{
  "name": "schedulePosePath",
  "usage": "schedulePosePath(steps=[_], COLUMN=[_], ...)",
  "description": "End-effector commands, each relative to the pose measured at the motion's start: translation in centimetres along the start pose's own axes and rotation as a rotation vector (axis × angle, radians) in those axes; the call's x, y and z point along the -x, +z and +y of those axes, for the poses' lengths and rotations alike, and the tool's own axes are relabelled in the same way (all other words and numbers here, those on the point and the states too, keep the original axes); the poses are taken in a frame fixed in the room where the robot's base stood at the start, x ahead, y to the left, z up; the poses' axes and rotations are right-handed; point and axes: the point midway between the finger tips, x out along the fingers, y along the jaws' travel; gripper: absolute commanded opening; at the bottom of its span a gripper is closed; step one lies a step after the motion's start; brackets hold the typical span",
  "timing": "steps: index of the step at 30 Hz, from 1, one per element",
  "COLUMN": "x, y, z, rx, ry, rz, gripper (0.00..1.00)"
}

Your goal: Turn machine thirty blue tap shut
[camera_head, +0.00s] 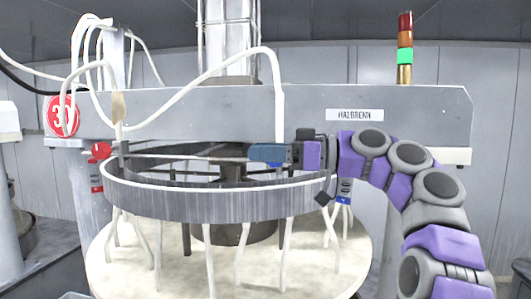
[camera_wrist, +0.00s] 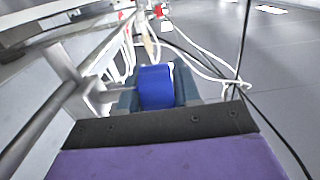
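The blue tap (camera_wrist: 156,87) shows in the wrist view as a bright blue rounded handle, with a grey stem running left from it to a metal post. My gripper's steel-blue fingers (camera_wrist: 158,98) lie on either side of the handle, close against it. I cannot tell whether they press on it. In the head view my gripper (camera_head: 268,152) reaches left across the front of the machine, at the rim of the ring.
A red tap (camera_head: 97,152) stands at the ring's left end, below a red round sign (camera_head: 62,115) partly covered by white hoses. The metal ring (camera_head: 200,204) stands over a pale round platen (camera_head: 250,270). A grey beam (camera_head: 215,110) crosses behind. White hoses hang around.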

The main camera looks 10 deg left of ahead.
Motion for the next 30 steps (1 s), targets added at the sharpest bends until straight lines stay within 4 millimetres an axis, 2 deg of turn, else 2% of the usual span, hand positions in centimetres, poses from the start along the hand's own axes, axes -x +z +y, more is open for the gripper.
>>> schedulePosePath(steps=[1, 8, 14, 30], x=[0.04, 0.07, 0.04, -0.24], y=[0.01, 0.06, -0.1, 0.21], z=[0.09, 0.21, 0.27, 0.4], rx=[-0.001, -0.002, -0.002, -0.001], ry=[0.002, 0.003, 0.002, 0.004], rz=[0.001, 0.002, -0.029, -0.36], gripper=[0.22, 0.0, 0.0, 0.0])
